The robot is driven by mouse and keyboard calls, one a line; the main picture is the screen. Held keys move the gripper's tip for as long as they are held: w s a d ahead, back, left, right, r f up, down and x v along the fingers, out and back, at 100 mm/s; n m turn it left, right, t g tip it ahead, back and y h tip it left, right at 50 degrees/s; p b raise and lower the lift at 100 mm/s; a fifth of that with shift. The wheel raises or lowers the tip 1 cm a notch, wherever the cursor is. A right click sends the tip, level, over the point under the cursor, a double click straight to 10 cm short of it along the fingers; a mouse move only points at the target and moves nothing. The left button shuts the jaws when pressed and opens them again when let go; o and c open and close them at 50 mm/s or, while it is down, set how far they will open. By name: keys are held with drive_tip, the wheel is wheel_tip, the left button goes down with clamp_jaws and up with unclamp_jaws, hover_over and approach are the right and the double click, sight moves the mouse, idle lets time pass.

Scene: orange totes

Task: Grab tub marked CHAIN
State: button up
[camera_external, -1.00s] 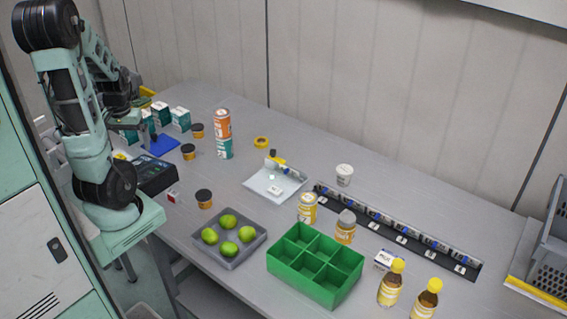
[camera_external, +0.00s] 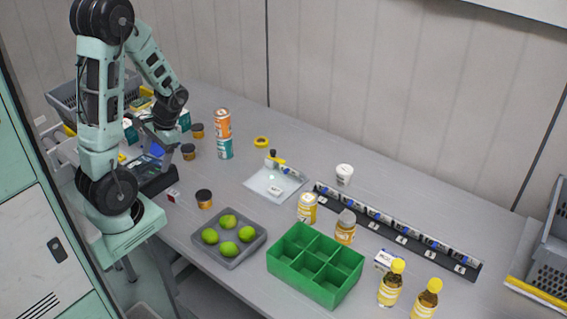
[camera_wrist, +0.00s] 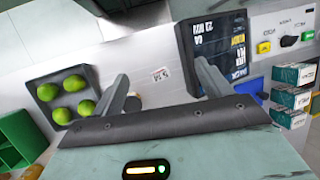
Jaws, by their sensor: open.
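Several small amber tubs with dark lids stand on the table. One is near the lime tray (camera_external: 204,199), one is right of my gripper (camera_external: 189,152), and one is farther back (camera_external: 197,130). Their markings are too small to read, so I cannot tell which says CHAIN. My gripper (camera_external: 160,143) is over the left end of the table, near the dark display unit. In the wrist view its fingers (camera_wrist: 162,70) are spread with nothing between them. A small tub (camera_wrist: 133,103) is partly hidden behind the left finger there.
A grey tray of limes (camera_external: 229,259) and a green divided box (camera_external: 315,290) stand in front. The dark display unit (camera_wrist: 215,50) and teal boxes (camera_wrist: 290,97) are close to my gripper. Stacked cans (camera_external: 223,130) stand just right of the tubs.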

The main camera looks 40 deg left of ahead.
drive_tip(key=w+d+f+m+y+b, duration=0.1)
drive_tip(key=w+d+f+m+y, duration=0.4)
drive_tip(key=d+m, duration=0.45)
drive_tip(key=m+t+y+b, duration=0.1)
drive_tip(key=m+t+y, duration=0.6)
drive_tip(key=m, duration=0.5)
approach(203, 194)
drive_tip(key=shift+t+h, duration=0.3)
drive_tip(key=shift+h, duration=0.4)
drive_tip(key=p+x, duration=0.1)
drive_tip(key=x, duration=0.1)
drive_tip(key=p+x, duration=0.1)
drive_tip(key=x, duration=0.2)
drive_tip(key=r+x, duration=0.1)
drive_tip(key=x, duration=0.1)
drive_tip(key=shift+s+a+p, duration=0.2)
drive_tip(key=shift+a+p, duration=0.2)
drive_tip(key=shift+a, duration=0.25)
drive_tip(key=shift+p+x, duration=0.65)
drive_tip(key=shift+x, duration=1.45)
drive_tip(key=shift+d+f, duration=0.1)
drive_tip(key=shift+f, duration=0.05)
drive_tip(key=c, duration=1.1)
